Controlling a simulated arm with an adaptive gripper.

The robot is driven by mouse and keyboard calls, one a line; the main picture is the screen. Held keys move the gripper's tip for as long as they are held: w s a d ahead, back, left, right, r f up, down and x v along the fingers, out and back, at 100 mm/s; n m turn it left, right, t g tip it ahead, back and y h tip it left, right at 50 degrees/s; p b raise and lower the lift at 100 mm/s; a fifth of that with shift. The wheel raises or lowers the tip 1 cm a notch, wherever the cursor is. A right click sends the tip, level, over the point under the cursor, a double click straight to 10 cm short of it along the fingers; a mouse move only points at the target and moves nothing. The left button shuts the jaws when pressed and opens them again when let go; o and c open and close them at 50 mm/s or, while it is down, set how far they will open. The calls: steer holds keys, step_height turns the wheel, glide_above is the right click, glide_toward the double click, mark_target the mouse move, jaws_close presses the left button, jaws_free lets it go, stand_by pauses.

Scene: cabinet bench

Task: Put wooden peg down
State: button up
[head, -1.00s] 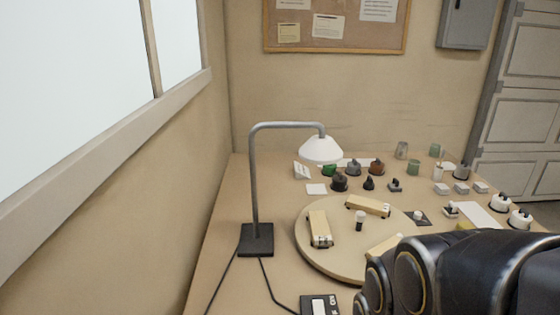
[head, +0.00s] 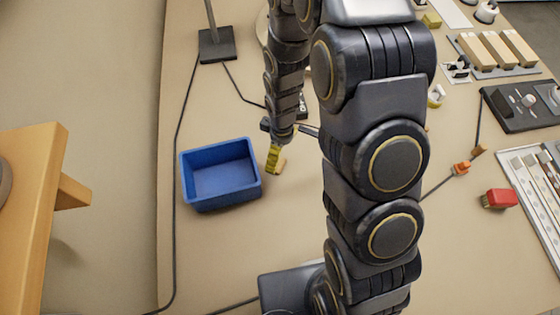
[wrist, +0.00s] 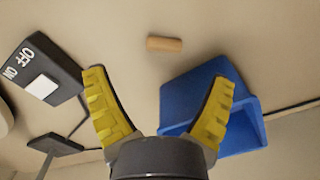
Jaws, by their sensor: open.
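The wooden peg (wrist: 164,44) is a short, light-brown cylinder lying on its side on the bench. It shows in the wrist view beyond my fingertips, apart from both. In the head view the peg (head: 282,166) is a small tan piece close beside my yellow fingers, partly hidden by them. My gripper (head: 274,160) points down at the bench, right of the blue bin. In the wrist view my gripper (wrist: 162,84) has its two yellow ribbed fingers spread wide, with nothing between them.
The blue bin (head: 218,205) stands left of my gripper, empty. A dark switch box (wrist: 45,72) marked ON and OFF is near my fingers. The lamp base (head: 216,46) and its cables are behind left. A red brush (head: 498,198) lies right.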

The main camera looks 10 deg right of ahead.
mark_target(280, 164)
steer(key=shift+s+a+f, duration=0.1)
steer(key=shift+f, duration=1.55)
steer(key=shift+s+a+f, duration=0.1)
steer(key=shift+f, duration=1.5)
steer(key=c, duration=0.9)
steer(key=shift+r, duration=0.15)
step_height(280, 164, up, 10)
steer(key=shift+f, duration=0.2)
steer(key=s+a+n+y, duration=0.25)
steer(key=a+n, duration=0.45)
steer(key=a, duration=0.7)
steer(key=shift+y, duration=0.35)
steer(key=shift+w+d+f, duration=0.1)
steer(key=shift+w+f, duration=0.1)
steer(key=shift+f, duration=2.1)
steer(key=shift+w+f, duration=0.2)
steer(key=shift+f, duration=2.1)
